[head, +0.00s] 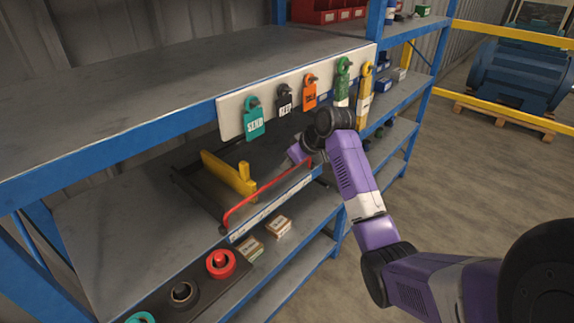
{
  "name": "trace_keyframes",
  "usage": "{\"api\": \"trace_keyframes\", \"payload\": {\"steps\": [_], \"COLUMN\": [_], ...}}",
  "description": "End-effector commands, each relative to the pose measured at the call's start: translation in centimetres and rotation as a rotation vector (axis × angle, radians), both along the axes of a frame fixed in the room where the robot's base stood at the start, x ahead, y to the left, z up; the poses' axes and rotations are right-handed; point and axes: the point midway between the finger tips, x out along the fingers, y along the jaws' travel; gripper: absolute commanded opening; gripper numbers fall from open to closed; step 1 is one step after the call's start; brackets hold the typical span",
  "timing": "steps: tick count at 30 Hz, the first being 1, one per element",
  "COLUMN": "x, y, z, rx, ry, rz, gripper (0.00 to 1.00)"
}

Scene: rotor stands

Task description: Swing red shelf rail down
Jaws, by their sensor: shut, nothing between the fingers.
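The red shelf rail (262,190) is a thin bent bar along the front edge of the middle shelf. It stands above the white label strip, its left end bending down to the shelf edge. My gripper (300,155) is at the right end of the rail, below the hanging tags. It is shut and empty. My dark wrist and purple arm hide part of this area, and the fingertips are small, so I cannot tell whether they touch the rail.
A white board (234,112) with hanging tags is just above my gripper. A yellow-handled tool (228,172) lies in a dark tray behind the rail. Small boxes (278,226) and a red ring (220,263) sit in front. Open floor (480,200) lies to the right.

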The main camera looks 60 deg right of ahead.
Motion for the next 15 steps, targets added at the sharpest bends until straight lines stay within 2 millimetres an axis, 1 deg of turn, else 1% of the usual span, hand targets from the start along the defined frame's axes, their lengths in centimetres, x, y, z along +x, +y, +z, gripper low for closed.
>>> {"api": "trace_keyframes", "payload": {"steps": [8, 15], "x": [-0.5, -1.7], "y": [0.2, 0.5], "z": [-0.8, -1.6], "rx": [-0.027, -0.077], "ry": [-0.130, -0.334], "rz": [-0.002, -0.002], "gripper": [0.00, 0.00]}}
